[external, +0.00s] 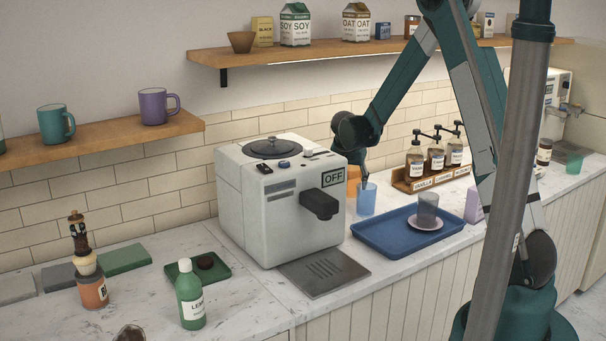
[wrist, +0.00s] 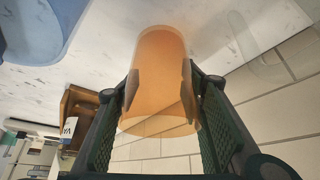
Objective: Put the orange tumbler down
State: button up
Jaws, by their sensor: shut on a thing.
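The orange tumbler (wrist: 160,75) is translucent and sits between the two fingers of my gripper (wrist: 162,88) in the wrist view, with a pad against each side. In the external view the orange tumbler (external: 355,175) shows only partly, behind the coffee machine and close to the wall. My gripper (external: 363,162) is shut on it there. The marble counter (wrist: 105,55) lies beyond the tumbler's far end. I cannot tell whether the tumbler touches the counter.
A blue tumbler (external: 366,199) stands close by, just right of the coffee machine (external: 285,205). A blue tray (external: 385,240) holds a grey tumbler (external: 427,209) on a pink saucer (external: 425,224). A wooden rack (external: 440,177) of syrup bottles stands behind. The tiled wall (wrist: 275,90) is close.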

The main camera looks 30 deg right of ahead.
aim_at(350, 174)
jog(key=shift+f, duration=0.95)
jog(key=shift+f, duration=0.2)
jog(key=o, duration=1)
jog(key=shift+r, duration=0.25)
jog(key=v, duration=1.2)
